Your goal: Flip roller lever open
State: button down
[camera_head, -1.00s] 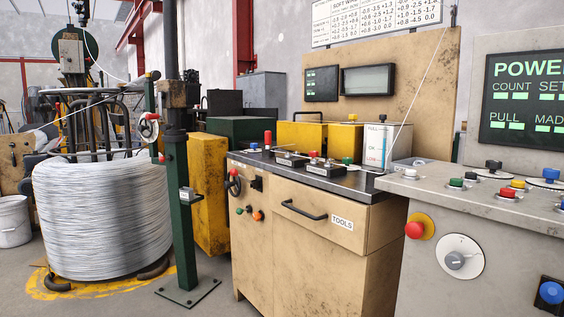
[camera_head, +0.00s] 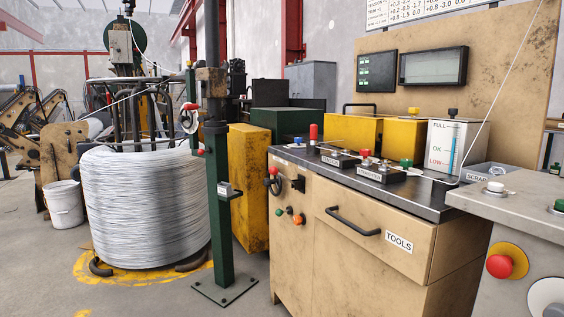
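I cannot tell for sure which part is the roller lever. A red-tipped lever (camera_head: 190,106) sits by a small wheel on the green post (camera_head: 221,215), at the left of the tan cabinet. A red-knobbed black handle (camera_head: 273,172) is on the left part of the cabinet front. An upright red handle (camera_head: 313,132) stands on the dark cabinet top. Whether any of these is open or closed is too small to tell. My gripper is not in view.
A large wire coil (camera_head: 145,208) stands at left, with a white bucket (camera_head: 65,205) beyond it. The tan cabinet (camera_head: 350,265) has a TOOLS drawer. A grey console (camera_head: 525,205) stands at right. Bare floor lies in front of the coil and post.

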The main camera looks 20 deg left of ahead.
aim_at(273, 170)
jog(key=u, duration=0.6)
jog(key=i, duration=1.1)
jog(key=u, duration=0.3)
